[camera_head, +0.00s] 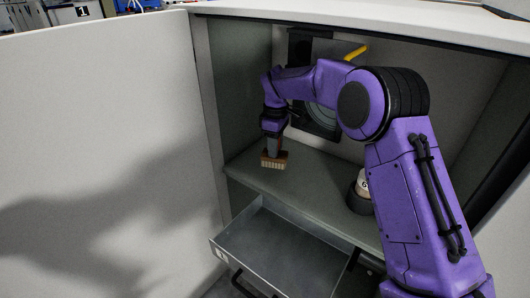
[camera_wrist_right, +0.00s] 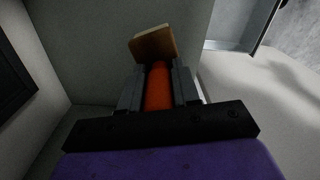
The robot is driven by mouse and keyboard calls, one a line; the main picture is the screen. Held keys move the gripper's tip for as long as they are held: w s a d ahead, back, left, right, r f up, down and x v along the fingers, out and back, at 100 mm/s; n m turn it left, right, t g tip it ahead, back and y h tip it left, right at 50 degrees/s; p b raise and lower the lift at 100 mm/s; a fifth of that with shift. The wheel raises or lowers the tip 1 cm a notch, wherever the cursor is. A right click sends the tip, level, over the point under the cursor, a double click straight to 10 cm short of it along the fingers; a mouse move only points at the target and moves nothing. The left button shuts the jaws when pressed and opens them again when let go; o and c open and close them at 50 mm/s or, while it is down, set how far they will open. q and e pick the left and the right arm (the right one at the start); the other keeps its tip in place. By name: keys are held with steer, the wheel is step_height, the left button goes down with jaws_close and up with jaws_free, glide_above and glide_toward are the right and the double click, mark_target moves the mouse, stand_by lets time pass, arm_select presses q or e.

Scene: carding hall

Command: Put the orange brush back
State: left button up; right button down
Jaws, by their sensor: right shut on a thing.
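My right gripper (camera_head: 273,143) reaches into the cabinet from the right, pointing down. It is shut on the orange brush (camera_head: 274,160), whose wooden head and pale bristles hang below the fingers, over the left part of the grey shelf (camera_head: 310,190). I cannot tell whether the bristles touch the shelf. In the right wrist view, the gripper's fingers (camera_wrist_right: 158,88) close on either side of the brush's orange handle, with the wooden head (camera_wrist_right: 153,43) beyond the fingertips. My left gripper is out of view.
An open, empty-looking metal drawer (camera_head: 285,250) juts out below the shelf. A dark cup (camera_head: 358,203) holding a pale thing stands on the shelf, partly behind my arm. A dark panel with a disc (camera_head: 322,117) and a yellow handle (camera_head: 357,51) are at the back. A white door (camera_head: 100,130) fills the left.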

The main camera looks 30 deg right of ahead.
steer(key=shift+w+d+f, duration=0.2)
steer(key=shift+w+f, duration=0.05)
steer(key=shift+f, duration=0.1)
steer(key=f, duration=0.1)
steer(key=f+b, duration=0.2)
steer(key=f, duration=0.1)
steer(key=shift+w+d, duration=0.1)
steer(key=shift+w, duration=0.2)
steer(key=shift+r, duration=0.15)
steer(key=c, duration=0.8)
jaws_free()
steer(key=shift+r, duration=0.1)
step_height(320, 180, up, 12)
steer(key=p, duration=0.2)
steer(key=shift+p, duration=0.3)
